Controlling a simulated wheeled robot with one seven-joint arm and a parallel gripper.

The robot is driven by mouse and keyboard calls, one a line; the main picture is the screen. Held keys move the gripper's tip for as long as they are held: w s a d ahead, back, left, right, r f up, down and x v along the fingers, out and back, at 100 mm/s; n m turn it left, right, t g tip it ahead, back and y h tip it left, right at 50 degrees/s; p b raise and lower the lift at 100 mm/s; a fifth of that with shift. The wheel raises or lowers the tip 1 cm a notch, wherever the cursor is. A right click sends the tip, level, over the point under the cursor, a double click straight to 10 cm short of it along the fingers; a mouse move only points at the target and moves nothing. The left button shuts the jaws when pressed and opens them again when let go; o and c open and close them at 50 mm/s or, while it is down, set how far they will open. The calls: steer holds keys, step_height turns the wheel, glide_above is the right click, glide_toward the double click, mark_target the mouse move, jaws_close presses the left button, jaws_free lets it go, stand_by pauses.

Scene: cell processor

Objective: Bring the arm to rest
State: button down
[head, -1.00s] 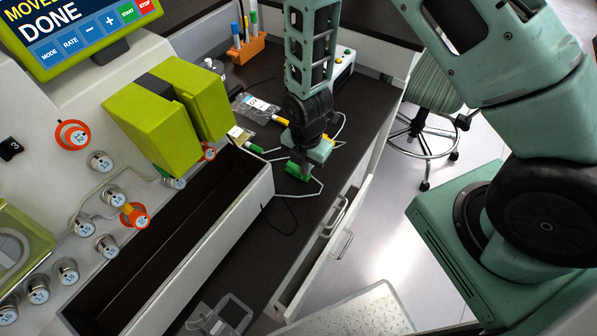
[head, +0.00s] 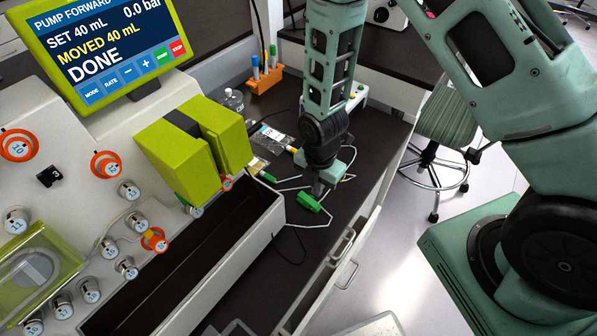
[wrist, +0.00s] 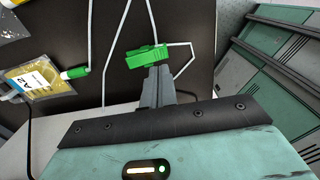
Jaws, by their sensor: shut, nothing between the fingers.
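My gripper (head: 318,188) hangs at the end of my arm over the dark bench (head: 345,215), to the right of the processor. In the wrist view its fingers (wrist: 157,86) are together with nothing between them. A green clamp (head: 309,202) on pale tubing lies just by the fingertips. It also shows in the wrist view (wrist: 147,56), straight ahead of the fingertips. I cannot tell whether the fingertips touch it.
The processor (head: 75,150) with its screen (head: 105,50) reading DONE and a green double block (head: 195,150) stands at left. A labelled bag (head: 270,138), a bottle (head: 233,102) and an orange tube rack (head: 266,80) are behind. A stool (head: 437,150) stands on the floor at right.

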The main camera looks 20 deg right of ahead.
steer(key=shift+a+r, duration=0.2)
steer(key=shift+r, duration=0.2)
steer(key=s+a+r+m, duration=0.3)
steer(key=s+r+m, duration=0.5)
steer(key=r, duration=0.5)
steer(key=s+a+r+m, duration=0.3)
steer(key=s+r+m, duration=0.6)
steer(key=r, duration=0.4)
steer(key=shift+s+r+y, duration=0.25)
steer(key=shift+s+y, duration=0.05)
steer(key=shift+s, duration=0.2)
